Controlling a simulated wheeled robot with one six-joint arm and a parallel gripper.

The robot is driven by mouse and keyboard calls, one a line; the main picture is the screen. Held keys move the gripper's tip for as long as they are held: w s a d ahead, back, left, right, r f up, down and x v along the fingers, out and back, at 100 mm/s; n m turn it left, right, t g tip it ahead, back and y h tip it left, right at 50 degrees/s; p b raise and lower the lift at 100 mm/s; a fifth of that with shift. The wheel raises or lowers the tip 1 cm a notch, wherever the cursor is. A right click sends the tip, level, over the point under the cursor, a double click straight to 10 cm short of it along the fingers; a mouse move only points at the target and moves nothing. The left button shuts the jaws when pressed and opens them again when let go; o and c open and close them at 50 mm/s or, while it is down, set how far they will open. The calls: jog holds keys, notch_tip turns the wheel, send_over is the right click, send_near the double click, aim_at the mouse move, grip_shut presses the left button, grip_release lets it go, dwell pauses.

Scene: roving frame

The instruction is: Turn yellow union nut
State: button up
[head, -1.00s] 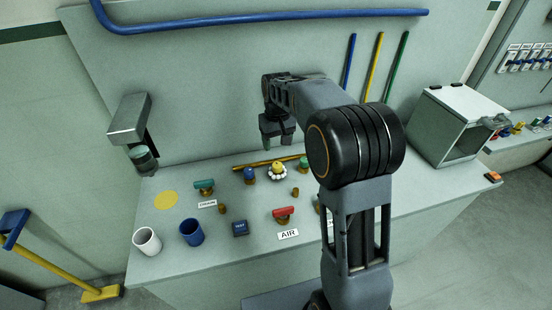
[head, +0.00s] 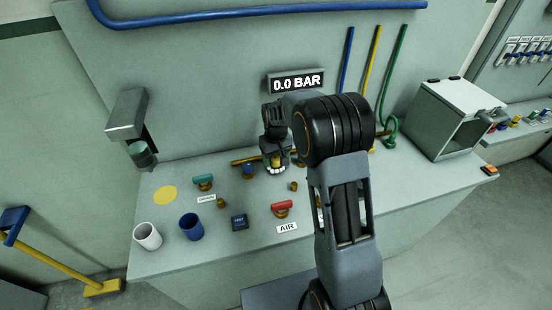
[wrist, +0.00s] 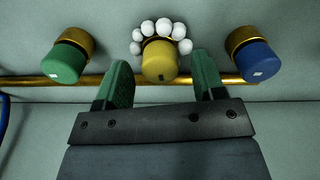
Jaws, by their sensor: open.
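The yellow union nut (wrist: 160,60) is a yellow cap with a dark mark, ringed by several white beads (wrist: 163,32) on its far side. My gripper (wrist: 162,72) is open, with one green-padded finger on each side of the nut; I cannot tell whether they touch it. In the head view my gripper (head: 275,158) points down over the nut (head: 276,161), which is partly hidden by the fingers. In the wrist view a green nut (wrist: 64,62) is on the left and a blue nut (wrist: 256,60) on the right.
A brass pipe (wrist: 30,81) runs behind the nuts. A red AIR valve handle (head: 282,205) and a teal valve handle (head: 203,179) stand nearby. A display (head: 297,82) reads 0.0 BAR. White (head: 147,236) and blue (head: 191,227) cups stand at the front left.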

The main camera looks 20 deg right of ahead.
jog(key=shift+f, duration=0.5)
jog(key=shift+c, duration=0.3)
jog(key=c, duration=0.9)
jog(key=shift+o, duration=0.2)
